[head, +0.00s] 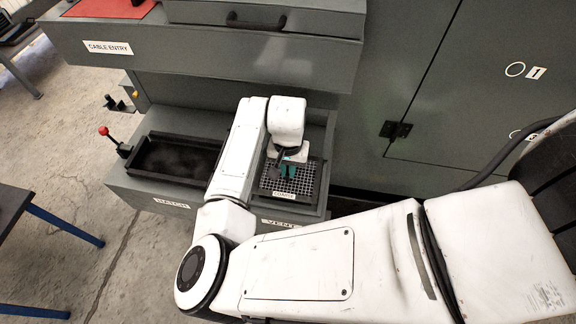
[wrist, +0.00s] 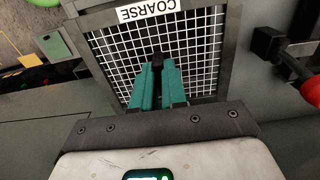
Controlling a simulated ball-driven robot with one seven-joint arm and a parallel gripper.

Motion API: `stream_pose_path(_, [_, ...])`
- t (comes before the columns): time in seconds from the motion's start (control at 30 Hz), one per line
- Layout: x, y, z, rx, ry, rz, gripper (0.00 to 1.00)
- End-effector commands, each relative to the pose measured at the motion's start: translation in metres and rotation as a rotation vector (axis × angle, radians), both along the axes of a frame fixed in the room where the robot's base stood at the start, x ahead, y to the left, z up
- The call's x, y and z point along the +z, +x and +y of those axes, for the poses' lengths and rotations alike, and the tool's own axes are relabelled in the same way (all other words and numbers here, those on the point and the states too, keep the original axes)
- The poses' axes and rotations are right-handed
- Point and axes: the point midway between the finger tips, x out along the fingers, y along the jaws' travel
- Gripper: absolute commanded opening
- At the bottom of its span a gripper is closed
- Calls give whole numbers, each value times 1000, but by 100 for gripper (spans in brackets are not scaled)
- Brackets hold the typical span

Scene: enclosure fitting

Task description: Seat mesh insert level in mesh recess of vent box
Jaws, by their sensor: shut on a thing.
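The mesh insert (head: 305,178) is a dark square frame with a pale wire grid and a white COARSE label. In the wrist view the mesh insert (wrist: 205,48) fills the top middle, its label upside down. My gripper (head: 285,170) has teal fingers. In the wrist view my gripper (wrist: 158,64) is shut on a small black grip at the middle of the mesh. The vent box (head: 322,200), labelled VENT at its front, lies around and under the insert. The recess is mostly hidden by the insert and my arm. I cannot tell whether the insert is level or touching the recess floor.
Left of the vent box is an open dark hatch tray (head: 175,160) labelled HATCH. A red-knobbed lever (head: 104,132) stands at its left. A grey CABLE ENTRY housing (head: 210,45) overhangs behind. A grey cabinet (head: 470,80) stands at right. A blue-legged table (head: 15,205) is at left.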

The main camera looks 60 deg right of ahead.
Motion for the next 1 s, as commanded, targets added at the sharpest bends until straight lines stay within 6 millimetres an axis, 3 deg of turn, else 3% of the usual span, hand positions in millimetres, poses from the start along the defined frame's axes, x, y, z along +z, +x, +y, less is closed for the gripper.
stream_pose_path(0.6, [-40,0,0,1,-1,0,0])
stream_pose_path(1.0, [-45,0,0,1,0,-1,0])
